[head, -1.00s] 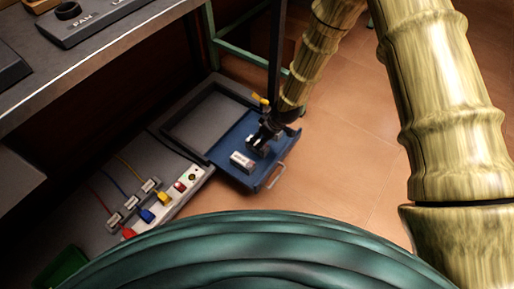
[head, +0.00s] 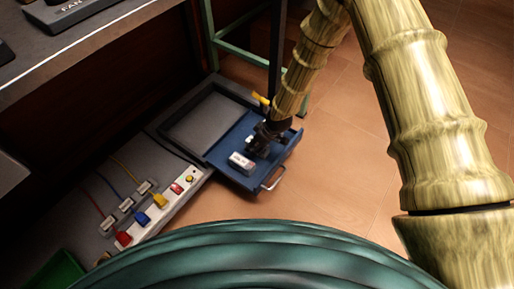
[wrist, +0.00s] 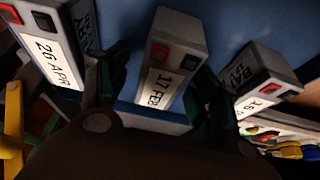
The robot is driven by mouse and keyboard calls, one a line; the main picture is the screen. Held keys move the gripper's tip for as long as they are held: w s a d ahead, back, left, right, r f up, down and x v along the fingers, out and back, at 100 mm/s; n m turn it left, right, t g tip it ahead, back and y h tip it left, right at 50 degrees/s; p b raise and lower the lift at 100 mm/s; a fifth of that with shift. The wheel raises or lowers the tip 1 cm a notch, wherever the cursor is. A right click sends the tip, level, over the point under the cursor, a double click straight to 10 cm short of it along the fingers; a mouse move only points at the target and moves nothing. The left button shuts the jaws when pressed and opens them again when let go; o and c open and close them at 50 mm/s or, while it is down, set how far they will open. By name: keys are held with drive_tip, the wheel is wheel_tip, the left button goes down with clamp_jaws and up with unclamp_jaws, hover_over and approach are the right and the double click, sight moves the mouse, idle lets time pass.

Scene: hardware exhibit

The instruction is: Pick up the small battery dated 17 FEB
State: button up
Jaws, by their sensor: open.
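The small battery dated 17 FEB (wrist: 168,65) is in the middle of the wrist view, a grey block with a white label and a red and a dark terminal. My gripper (wrist: 158,95) is open, with one dark finger on each side of this battery; I cannot tell whether they touch it. A battery dated 26 APR (wrist: 52,48) is to the left. Another battery (wrist: 262,78) is to the right, its date partly hidden by the right finger. In the head view, my gripper (head: 264,138) is down at the blue drawer (head: 232,176), hiding some batteries.
A pale battery (head: 242,161) lies in the drawer near its handle (head: 274,180). A white power strip (head: 158,212) with coloured plugs is left of the drawer. A dark worktop (head: 90,45) overhangs at upper left. Tiled floor (head: 345,150) is clear to the right.

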drive_tip(key=shift+f, duration=0.2)
idle(0.7)
clamp_jaws()
idle(0.4)
